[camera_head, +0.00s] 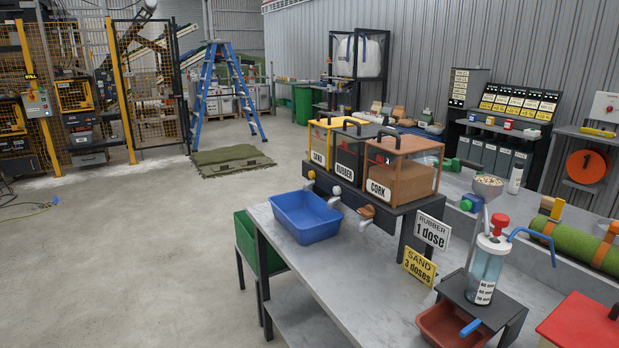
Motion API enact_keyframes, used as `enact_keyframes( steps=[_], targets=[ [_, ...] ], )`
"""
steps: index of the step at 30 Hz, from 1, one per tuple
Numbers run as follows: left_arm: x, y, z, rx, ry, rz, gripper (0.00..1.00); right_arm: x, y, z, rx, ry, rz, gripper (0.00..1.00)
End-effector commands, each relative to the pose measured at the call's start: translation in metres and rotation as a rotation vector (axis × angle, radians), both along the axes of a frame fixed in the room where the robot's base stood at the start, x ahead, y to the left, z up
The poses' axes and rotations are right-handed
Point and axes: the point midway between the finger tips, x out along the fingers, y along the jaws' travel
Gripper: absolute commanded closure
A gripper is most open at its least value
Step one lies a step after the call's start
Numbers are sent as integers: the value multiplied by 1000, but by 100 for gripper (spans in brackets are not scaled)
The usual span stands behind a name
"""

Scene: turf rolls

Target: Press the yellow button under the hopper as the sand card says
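The sand hopper (320,146) is a yellow-framed box labelled SAND, leftmost of three hoppers on a dark stand on the grey bench. A small button-like part (312,174) shows below it; its colour is too small to tell surely. The yellow sand card (419,265) reads "SAND 3 doses". The black rubber hopper (350,155) and the brown cork hopper (402,172) stand to its right. A blue tub (306,217) sits on the bench in front of the sand and rubber hoppers; its visible inside looks empty. Neither of my grippers is in view.
A white card (432,231) reads "RUBBER 1 dose". A clear pump bottle (487,265) with a red top stands on a dark stand, with a reddish-brown tray (440,325) before it. A green bin (245,240) stands beside the bench. The floor at left is largely clear.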

Motion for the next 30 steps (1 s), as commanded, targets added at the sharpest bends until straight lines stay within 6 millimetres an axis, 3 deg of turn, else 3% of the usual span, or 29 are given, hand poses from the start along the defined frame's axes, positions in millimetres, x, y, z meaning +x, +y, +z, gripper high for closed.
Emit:
enact_keyframes(
  steps=[6, 30],
  targets=[
    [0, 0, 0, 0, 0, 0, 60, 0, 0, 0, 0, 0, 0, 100],
    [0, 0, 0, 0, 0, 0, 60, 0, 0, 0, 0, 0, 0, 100]
  ],
)
